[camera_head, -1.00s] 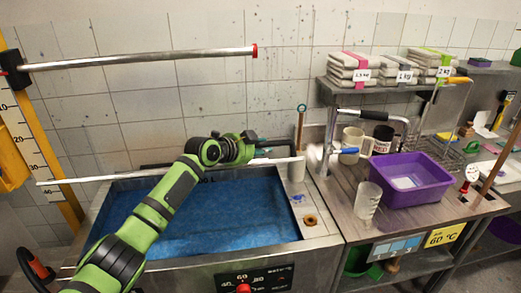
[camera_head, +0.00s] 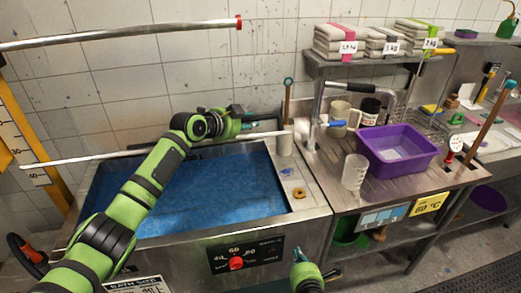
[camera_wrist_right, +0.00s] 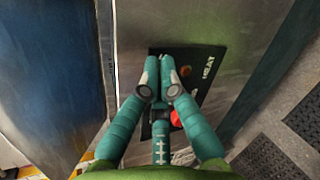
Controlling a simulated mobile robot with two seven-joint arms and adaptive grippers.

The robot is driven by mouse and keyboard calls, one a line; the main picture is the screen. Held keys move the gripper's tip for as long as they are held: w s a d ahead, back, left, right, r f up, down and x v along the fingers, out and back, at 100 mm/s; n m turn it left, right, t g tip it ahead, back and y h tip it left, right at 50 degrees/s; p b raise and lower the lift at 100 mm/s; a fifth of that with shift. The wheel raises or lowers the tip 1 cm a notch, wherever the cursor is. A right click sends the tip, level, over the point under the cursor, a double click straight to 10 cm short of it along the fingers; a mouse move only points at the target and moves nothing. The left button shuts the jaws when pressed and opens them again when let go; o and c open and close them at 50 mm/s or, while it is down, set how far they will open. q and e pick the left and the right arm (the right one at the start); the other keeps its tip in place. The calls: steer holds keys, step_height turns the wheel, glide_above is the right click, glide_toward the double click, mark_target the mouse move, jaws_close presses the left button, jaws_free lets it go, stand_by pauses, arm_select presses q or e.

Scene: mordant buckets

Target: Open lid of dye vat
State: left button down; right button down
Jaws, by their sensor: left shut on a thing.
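The dye vat (camera_head: 318,213) is a steel tank, and blue shows inside it across a wide opening. I cannot clearly pick out its lid; a dark edge runs along the back of the vat. My left arm reaches across the vat, and my left gripper (camera_head: 243,117) is at its back right, above the rim. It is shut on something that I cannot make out. My right gripper (camera_head: 298,254) is low in front of the vat's right front corner. In the right wrist view its fingers (camera_wrist_right: 160,60) are together and empty, in front of the control panel (camera_wrist_right: 190,80).
A red knob (camera_head: 236,264) sits on the vat's front. A pale rod (camera_head: 80,158) crosses behind my left arm, and a metal rail (camera_head: 120,33) is above. The bench at right holds a purple basin (camera_head: 398,165), a clear beaker (camera_head: 354,172) and mugs.

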arm_select(q)
steer(key=shift+r, duration=0.2)
arm_select(e)
steer(key=w+a+r+n+t+y, duration=0.1)
steer(key=a+r+n+t, duration=0.2)
steer(key=r, duration=0.5)
steer(key=w+a+r+n+t+y, duration=0.1)
steer(key=a+r+n+y, duration=0.2)
steer(key=r, duration=0.4)
steer(key=w+a+r+n+t, duration=0.25)
steer(key=r+n, duration=0.25)
steer(key=r, duration=0.3)
steer(key=w+a+r+g, duration=0.1)
steer(key=w+a+r, duration=0.3)
steer(key=w, duration=0.6)
steer(key=shift+w+r, duration=0.15)
steer(key=shift+w, duration=0.1)
steer(key=shift+a, duration=0.1)
